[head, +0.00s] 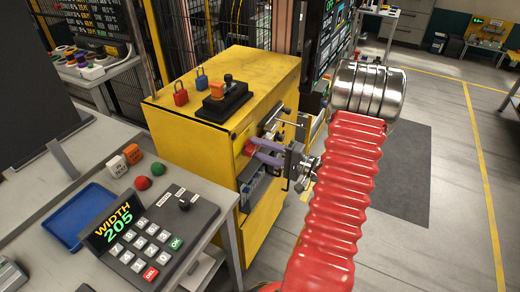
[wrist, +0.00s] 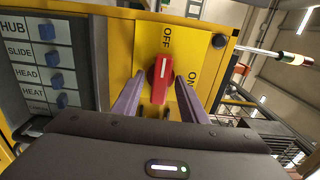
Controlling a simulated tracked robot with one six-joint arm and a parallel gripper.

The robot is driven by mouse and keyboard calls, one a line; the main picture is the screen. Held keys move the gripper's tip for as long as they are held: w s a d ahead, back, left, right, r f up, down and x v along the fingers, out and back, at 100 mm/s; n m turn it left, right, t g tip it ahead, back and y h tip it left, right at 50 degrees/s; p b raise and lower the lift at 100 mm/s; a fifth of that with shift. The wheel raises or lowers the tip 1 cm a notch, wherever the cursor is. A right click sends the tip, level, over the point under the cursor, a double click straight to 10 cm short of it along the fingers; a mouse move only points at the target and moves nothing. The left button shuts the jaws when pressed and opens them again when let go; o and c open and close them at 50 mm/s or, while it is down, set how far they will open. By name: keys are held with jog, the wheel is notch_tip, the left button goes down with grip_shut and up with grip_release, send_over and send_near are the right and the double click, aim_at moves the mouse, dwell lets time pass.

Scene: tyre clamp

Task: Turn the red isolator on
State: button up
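The red isolator (wrist: 161,72) is a rotary knob on a yellow panel. Its white line points up toward the OFF label (wrist: 166,37); the ON label (wrist: 191,80) is to its right. My gripper (wrist: 161,80) has one purple finger on each side of the knob, with small gaps showing, so it looks open around it. The lower part of the knob lies between the fingers. In the head view the isolator (head: 249,149) is a small red patch on the side of the yellow cabinet, with my gripper's fingers (head: 256,150) beside it, partly hiding it.
Left of the knob are several blue switches (wrist: 57,80) labelled HUB, SLIDE, HEAD and HEAT. Padlocks (head: 181,96) and a black joystick box (head: 223,96) stand on the yellow cabinet (head: 265,66). A keypad (head: 150,245) sits on the grey bench at front left.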

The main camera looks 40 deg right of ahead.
jog(key=shift+c, duration=0.5)
grip_shut()
jog(key=shift+f+m, duration=0.1)
jog(key=shift+m, duration=0.4)
jog(key=m, duration=0.3)
jog(key=shift+m, duration=0.3)
jog(key=m, duration=0.4)
jog(key=shift+a+f+m, duration=0.1)
jog(key=shift+m, duration=0.2)
jog(key=m, duration=0.8)
jog(key=shift+m, duration=0.4)
